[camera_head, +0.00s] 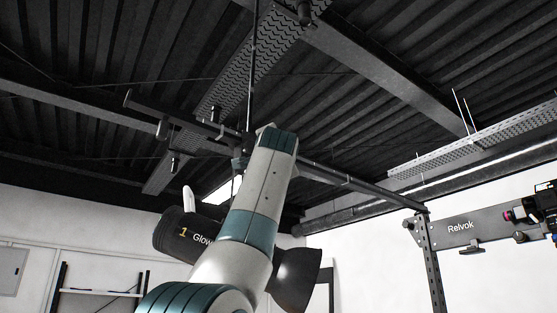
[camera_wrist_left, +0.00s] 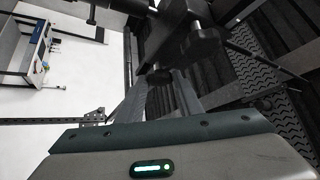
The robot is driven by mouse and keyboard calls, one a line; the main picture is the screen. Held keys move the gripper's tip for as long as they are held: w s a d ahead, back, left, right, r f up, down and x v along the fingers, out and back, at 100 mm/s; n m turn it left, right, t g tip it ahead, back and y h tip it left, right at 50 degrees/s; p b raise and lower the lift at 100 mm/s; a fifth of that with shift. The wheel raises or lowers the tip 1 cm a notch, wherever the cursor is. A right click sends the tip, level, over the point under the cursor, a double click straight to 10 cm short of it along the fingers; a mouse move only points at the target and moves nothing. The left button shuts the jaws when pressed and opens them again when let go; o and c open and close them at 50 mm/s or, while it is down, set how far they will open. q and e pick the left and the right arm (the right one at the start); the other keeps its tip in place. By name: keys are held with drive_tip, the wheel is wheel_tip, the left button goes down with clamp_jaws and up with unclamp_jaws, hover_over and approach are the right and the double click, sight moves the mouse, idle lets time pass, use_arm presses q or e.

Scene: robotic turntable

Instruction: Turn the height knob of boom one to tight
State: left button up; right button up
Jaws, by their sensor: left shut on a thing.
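Boom one's light (camera_head: 185,236), a black housing marked "1 Glow", hangs behind my left arm in the head view. Above it the dark boom bar (camera_head: 345,181) crosses a thin vertical pole (camera_head: 251,80). My left arm reaches up to this joint and hides most of it. In the left wrist view my left gripper (camera_wrist_left: 160,78) is shut on a small dark knob (camera_wrist_left: 158,75) below a larger black clamp body (camera_wrist_left: 190,45). I take it for the height knob; its markings cannot be read. My right gripper is not in view.
A black rack with a "Relvok" panel (camera_head: 461,227) stands at the right. Dark ceiling beams (camera_head: 370,65) and perforated trays (camera_head: 480,140) run overhead. A white wall with a shelf (camera_head: 100,292) is at lower left. The boom bar and light lie close around my arm.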

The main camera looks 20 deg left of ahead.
use_arm(q)
drive_tip(key=m+g+h+p, duration=0.1)
drive_tip(key=m+p, duration=0.1)
drive_tip(key=r+m+g+h+p, duration=0.1)
drive_tip(key=m+g+p, duration=0.1)
drive_tip(key=m+p, duration=0.1)
drive_tip(key=shift+s+a+m+g+h+p, duration=0.1)
drive_tip(key=shift+s+m+g+h+p, duration=0.05)
drive_tip(key=shift+m+g+h+p, duration=0.2)
idle(0.3)
drive_tip(key=o, duration=1)
drive_tip(key=shift+s+f, duration=0.1)
drive_tip(key=shift+s, duration=0.05)
